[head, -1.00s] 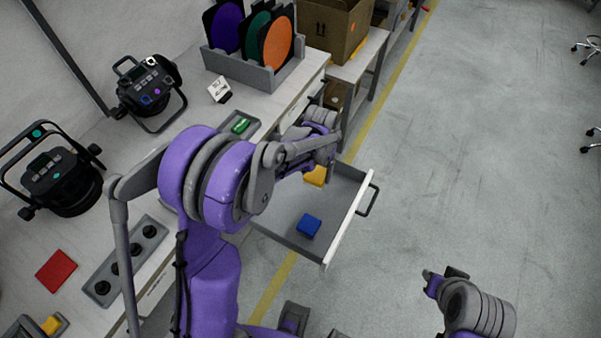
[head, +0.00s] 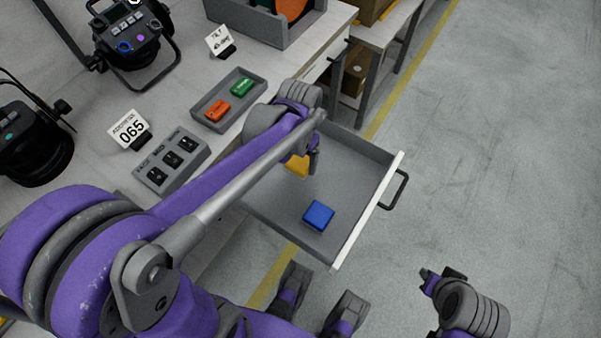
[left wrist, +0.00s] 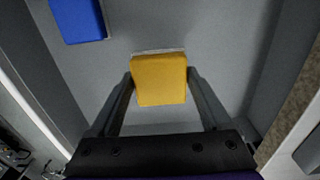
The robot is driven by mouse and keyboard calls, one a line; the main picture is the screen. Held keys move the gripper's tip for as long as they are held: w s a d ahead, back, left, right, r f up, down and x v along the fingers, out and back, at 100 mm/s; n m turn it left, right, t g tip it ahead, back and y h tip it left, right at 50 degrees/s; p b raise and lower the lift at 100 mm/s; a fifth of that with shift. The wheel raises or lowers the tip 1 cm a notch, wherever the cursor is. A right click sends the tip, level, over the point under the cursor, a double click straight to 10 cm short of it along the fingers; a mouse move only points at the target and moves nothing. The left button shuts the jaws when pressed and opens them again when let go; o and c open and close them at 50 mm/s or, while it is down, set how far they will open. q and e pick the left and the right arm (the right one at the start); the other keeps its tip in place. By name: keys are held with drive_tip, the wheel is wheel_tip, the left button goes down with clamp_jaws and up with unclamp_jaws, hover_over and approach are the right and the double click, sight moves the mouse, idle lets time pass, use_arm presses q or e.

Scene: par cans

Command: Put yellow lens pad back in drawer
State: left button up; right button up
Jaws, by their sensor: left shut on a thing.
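The yellow lens pad (left wrist: 159,80) is between the two fingers of my left gripper (left wrist: 161,85) in the left wrist view. The gripper is shut on it, over the drawer's floor; whether the pad touches the floor I cannot tell. In the head view my left gripper (head: 305,165) reaches into the open drawer (head: 350,180), and the yellow pad (head: 297,166) shows partly behind it. A blue pad (head: 319,215) lies in the drawer nearer me; it also shows in the left wrist view (left wrist: 78,20). My right gripper (head: 443,277) is outside the drawer, above the floor, its fingertips small and unclear.
The drawer's white front with a dark handle (head: 395,189) sticks out over the floor. The floor at right is clear.

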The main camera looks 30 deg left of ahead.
sight(300, 171)
use_arm(q)
drive_tip(key=shift+f+b, duration=0.65)
drive_tip(key=shift+f, duration=2.25)
drive_tip(key=shift+f, duration=0.15)
drive_tip(key=o, duration=1.1)
drive_tip(key=shift+o, duration=0.2)
